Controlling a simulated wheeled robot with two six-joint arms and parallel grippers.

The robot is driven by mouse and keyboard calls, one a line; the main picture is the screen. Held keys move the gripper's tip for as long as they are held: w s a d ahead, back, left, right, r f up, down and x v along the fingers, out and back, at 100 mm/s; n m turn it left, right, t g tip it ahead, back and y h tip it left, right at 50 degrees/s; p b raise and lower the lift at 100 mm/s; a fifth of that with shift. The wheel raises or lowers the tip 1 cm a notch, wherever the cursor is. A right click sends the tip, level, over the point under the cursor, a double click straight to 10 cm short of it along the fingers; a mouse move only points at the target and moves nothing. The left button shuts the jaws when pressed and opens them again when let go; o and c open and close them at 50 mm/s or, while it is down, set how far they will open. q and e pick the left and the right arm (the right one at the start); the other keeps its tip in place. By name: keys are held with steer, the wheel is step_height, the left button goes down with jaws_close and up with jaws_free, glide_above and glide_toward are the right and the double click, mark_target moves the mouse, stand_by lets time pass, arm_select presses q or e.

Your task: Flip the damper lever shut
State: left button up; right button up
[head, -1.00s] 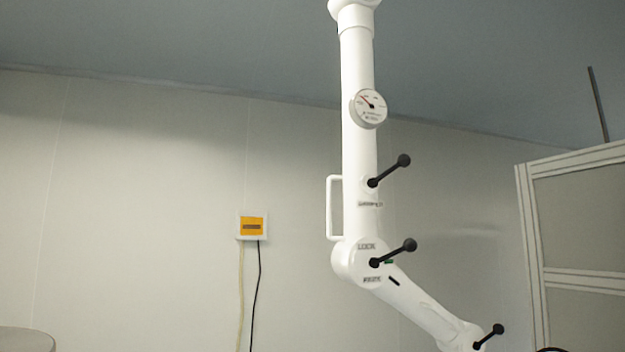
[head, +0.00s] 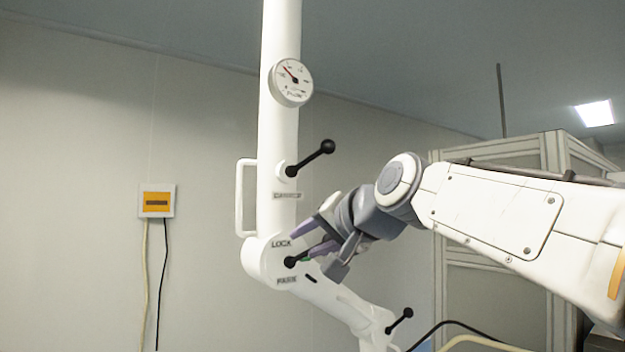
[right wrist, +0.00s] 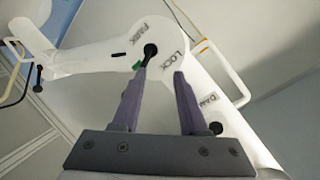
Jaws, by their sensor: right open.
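The damper lever (head: 310,158), a black rod with a ball knob, sits on the white vertical tube and points up and right above a label reading DAMPER. In the right wrist view, the damper label (right wrist: 208,98) and a black part of that lever (right wrist: 215,128) show beside the right finger. My right gripper (head: 302,242) is open, below the damper lever and apart from it, in front of the elbow joint marked LOCK and PARK. It partly hides the lock lever (head: 290,262), whose pivot (right wrist: 150,50) lies just beyond the left fingertip in the wrist view. My left gripper is not in view.
A round gauge (head: 291,82) is on the tube above. A white loop handle (head: 240,198) stands out on its left. A third black lever (head: 400,320) is on the lower arm. A framed cabinet (head: 485,250) stands behind my right arm.

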mark_target(319, 151)
steer(key=w+d+r+m+t+p, duration=0.1)
steer(key=d+r+m+t, duration=0.3)
steer(key=r, duration=1.2)
steer(key=shift+n, duration=0.7)
steer(key=p+x, duration=0.2)
steer(key=x, duration=0.2)
steer(key=p+x, duration=0.3)
steer(key=x, duration=0.2)
steer(key=shift+w+d+r, duration=0.1)
steer(key=shift+d+r, duration=0.1)
steer(key=shift+w+a+f+p, duration=0.15)
steer(key=shift+w+a+p, duration=0.2)
steer(key=shift+w, duration=0.25)
jaws_close()
steer(key=shift+d, duration=0.1)
